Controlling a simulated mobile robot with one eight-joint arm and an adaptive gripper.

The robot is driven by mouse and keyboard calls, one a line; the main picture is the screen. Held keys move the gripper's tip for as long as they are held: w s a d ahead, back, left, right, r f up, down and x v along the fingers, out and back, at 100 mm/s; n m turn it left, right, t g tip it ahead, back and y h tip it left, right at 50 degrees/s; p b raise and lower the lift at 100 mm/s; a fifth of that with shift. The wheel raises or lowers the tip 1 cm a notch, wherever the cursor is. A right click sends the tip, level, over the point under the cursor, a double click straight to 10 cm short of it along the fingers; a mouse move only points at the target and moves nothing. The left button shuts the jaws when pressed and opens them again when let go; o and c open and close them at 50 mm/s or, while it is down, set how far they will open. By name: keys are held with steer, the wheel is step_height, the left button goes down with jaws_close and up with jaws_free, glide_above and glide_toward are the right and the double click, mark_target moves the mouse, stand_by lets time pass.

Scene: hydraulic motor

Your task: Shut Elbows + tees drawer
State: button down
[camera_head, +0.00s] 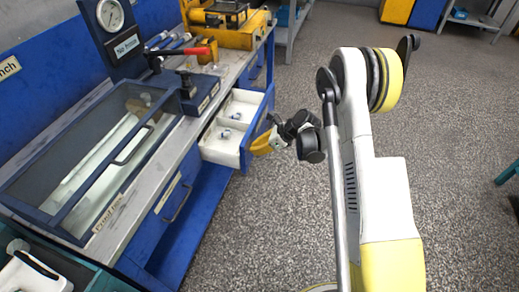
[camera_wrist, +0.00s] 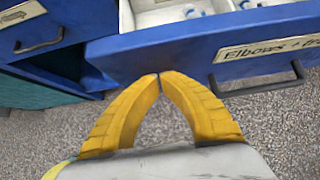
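The Elbows + tees drawer (camera_head: 230,131) stands pulled out from the blue workbench, with a white divided inside and small fittings in it. In the wrist view its blue front (camera_wrist: 190,52) crosses the top, with the label at the right and a dark bar handle (camera_wrist: 256,82) below the label. My gripper (camera_head: 263,144) is at the drawer's front in the head view. In the wrist view my gripper's yellow fingers (camera_wrist: 159,76) meet at their tips, with nothing between them. The tips are just below the drawer front, left of the handle; I cannot tell whether they touch it.
Another blue drawer front with a handle (camera_wrist: 40,42) is at the left in the wrist view. On the bench are a lidded glass case (camera_head: 95,155), a red-handled tool (camera_head: 185,51) and a yellow machine (camera_head: 225,30). The speckled floor (camera_head: 270,215) right of the bench is clear.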

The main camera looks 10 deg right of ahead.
steer(key=w+a, duration=0.3)
steer(key=a, duration=0.2)
steer(key=w+a, duration=0.3)
steer(key=a, duration=0.2)
steer(key=w+a, duration=0.3)
steer(key=a, duration=0.3)
steer(key=shift+w, duration=0.1)
steer(key=shift+d, duration=0.1)
